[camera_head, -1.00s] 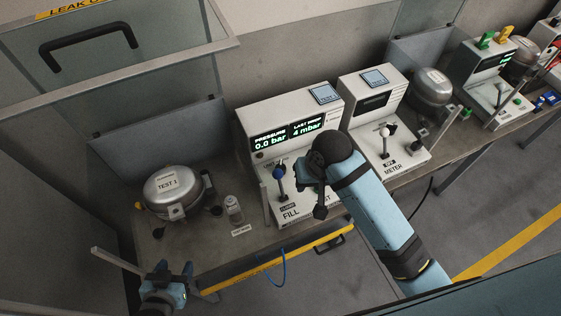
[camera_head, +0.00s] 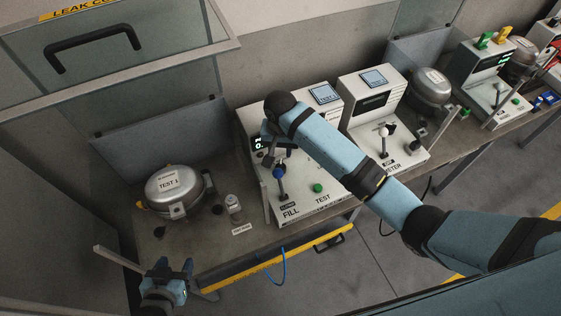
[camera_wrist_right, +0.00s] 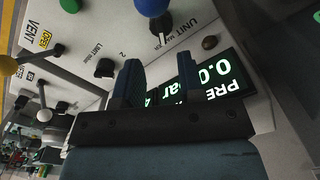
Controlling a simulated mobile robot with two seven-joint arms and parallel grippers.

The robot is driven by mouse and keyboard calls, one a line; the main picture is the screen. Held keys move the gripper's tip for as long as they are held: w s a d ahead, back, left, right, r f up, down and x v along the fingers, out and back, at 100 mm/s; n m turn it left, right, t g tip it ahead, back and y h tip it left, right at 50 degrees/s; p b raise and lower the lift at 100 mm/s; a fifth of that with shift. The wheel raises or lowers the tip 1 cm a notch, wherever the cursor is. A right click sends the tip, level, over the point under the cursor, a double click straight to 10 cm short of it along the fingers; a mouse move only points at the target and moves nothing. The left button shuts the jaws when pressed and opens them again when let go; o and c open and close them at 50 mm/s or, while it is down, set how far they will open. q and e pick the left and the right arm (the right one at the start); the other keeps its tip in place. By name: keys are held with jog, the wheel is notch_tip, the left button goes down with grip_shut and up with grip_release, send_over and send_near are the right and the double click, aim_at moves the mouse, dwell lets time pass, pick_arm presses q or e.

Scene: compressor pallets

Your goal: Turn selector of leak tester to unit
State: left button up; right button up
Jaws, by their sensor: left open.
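The leak tester (camera_head: 300,207) is a white console with a lit display, a blue-balled fill lever (camera_head: 279,172) and a green button. My right gripper (camera_head: 268,150) hangs in front of its display, beside the lever, and my right arm hides much of the panel. In the right wrist view, the selector (camera_wrist_right: 161,36) is a black knob with a white mark by the words UNIT and MASTER, partly behind the blue ball (camera_wrist_right: 152,6). The right gripper's fingers (camera_wrist_right: 160,75) are apart with nothing between them, short of the knob. My left gripper (camera_head: 165,278) is open and empty at the lower left.
A metal compressor (camera_head: 174,192) labelled TEST 1 stands on the bench to the left, near a small bottle (camera_head: 233,208). A second console (camera_head: 398,155), marked METER, stands to the right. A yellow-edged drawer front (camera_head: 270,262) runs below the bench edge.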

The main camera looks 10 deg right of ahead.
aim_at(281, 166)
notch_tip(281, 166, down, 8)
jog(key=shift+p, duration=0.3)
jog(key=shift+c, duration=0.4)
grip_shut()
